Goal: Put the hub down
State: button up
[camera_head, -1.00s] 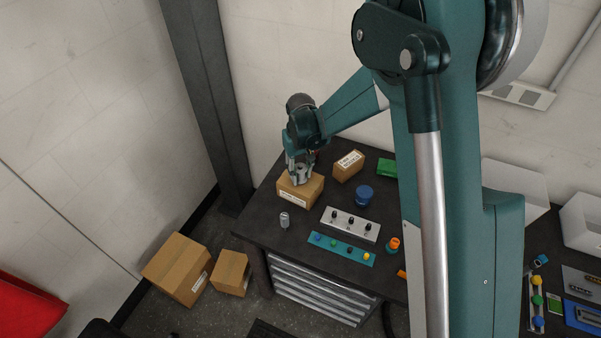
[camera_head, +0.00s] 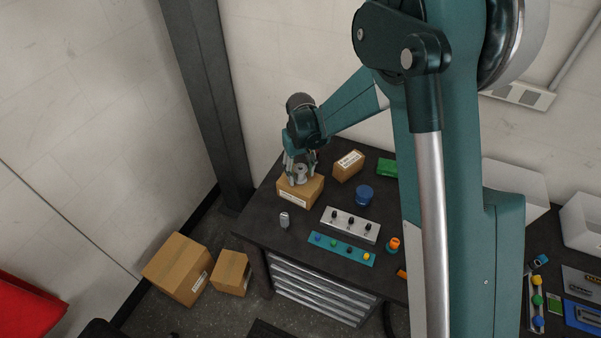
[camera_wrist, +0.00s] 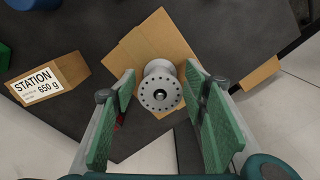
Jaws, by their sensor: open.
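The hub (camera_wrist: 160,89) is a grey spool-like part with a ring of holes and a dark centre. In the wrist view it sits on top of a cardboard box (camera_wrist: 128,62), between my gripper's green finger pads and apart from both. My gripper (camera_wrist: 160,112) is open around it. In the head view my gripper (camera_head: 300,172) points down over the box (camera_head: 302,192) at the table's left end, and the hub (camera_head: 300,174) shows small and partly hidden between the fingers.
A small metal cylinder (camera_head: 284,220), a grey knob panel (camera_head: 350,224) and a blue strip (camera_head: 340,249) lie nearer the front edge.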

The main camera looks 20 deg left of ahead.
aim_at(303, 169)
notch_tip(303, 169, up, 12)
jog(key=shift+b, duration=0.45)
dwell(0.8)
jog(key=s+d+r+m+t, duration=0.1)
jog(key=s+d+r, duration=0.1)
jog(key=d+r, duration=0.6)
jog(key=s+d+r+m+t+y, duration=0.15)
jog(key=d+r, duration=0.25)
jog(key=d, duration=0.9)
jog(key=s+d+r+m+t, duration=0.1)
jog(key=d+r+m, duration=0.1)
jog(key=d+r, duration=0.6)
jog(key=s+d+f+m+t, duration=0.1)
jog(key=s+d+m+t, duration=0.1)
jog(key=s+d, duration=0.7)
jog(key=s+d+f+m+t+h, duration=0.1)
jog(key=s+d+m, duration=0.1)
jog(key=s+d, duration=0.7)
jog(key=d, duration=0.6)
jog(key=shift+f+t, duration=0.2)
jog(key=shift+t, duration=0.15)
